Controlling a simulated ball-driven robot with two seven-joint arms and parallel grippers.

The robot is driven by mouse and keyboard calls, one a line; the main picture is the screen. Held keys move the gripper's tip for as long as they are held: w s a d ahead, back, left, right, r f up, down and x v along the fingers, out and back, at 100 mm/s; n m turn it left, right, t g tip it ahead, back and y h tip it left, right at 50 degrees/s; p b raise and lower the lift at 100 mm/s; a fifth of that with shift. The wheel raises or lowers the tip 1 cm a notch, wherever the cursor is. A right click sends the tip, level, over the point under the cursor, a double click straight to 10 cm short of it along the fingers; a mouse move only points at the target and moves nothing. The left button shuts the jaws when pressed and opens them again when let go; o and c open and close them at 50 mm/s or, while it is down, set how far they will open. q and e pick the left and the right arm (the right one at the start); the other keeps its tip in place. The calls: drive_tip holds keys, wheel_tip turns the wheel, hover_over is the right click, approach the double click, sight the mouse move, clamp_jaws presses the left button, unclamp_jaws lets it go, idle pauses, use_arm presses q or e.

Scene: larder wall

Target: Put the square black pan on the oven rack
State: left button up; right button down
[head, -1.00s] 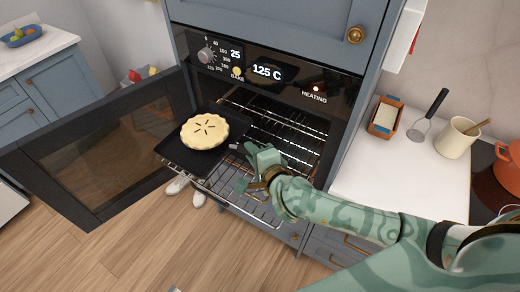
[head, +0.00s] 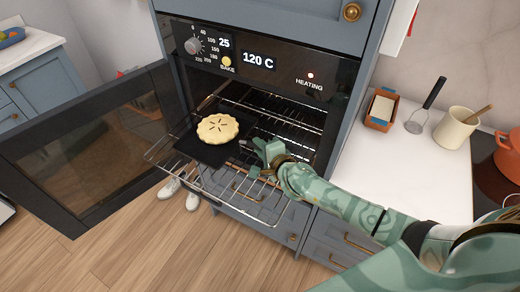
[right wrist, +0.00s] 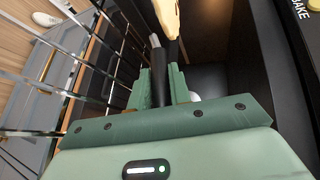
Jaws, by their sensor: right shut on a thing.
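The square black pan (head: 207,153) carries a pale round pie (head: 218,128) and is over the oven rack (head: 240,207), which is pulled partly out of the open oven. Whether the pan touches the wires cannot be told. The pie (right wrist: 167,18) and rack wires (right wrist: 92,75) show there too. My left gripper is not in view.
The oven door (head: 95,150) hangs open at the left. The oven panel (head: 260,60) reads 120 C with a heating light. White shoes (head: 192,200) stand below the rack.

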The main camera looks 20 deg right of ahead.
drive_tip(key=shift+r, duration=0.1)
drive_tip(key=c, duration=1.3)
unclamp_jaws()
drive_tip(key=p+v, duration=0.2)
drive_tip(key=v, duration=1)
drive_tip(key=shift+s, duration=0.1)
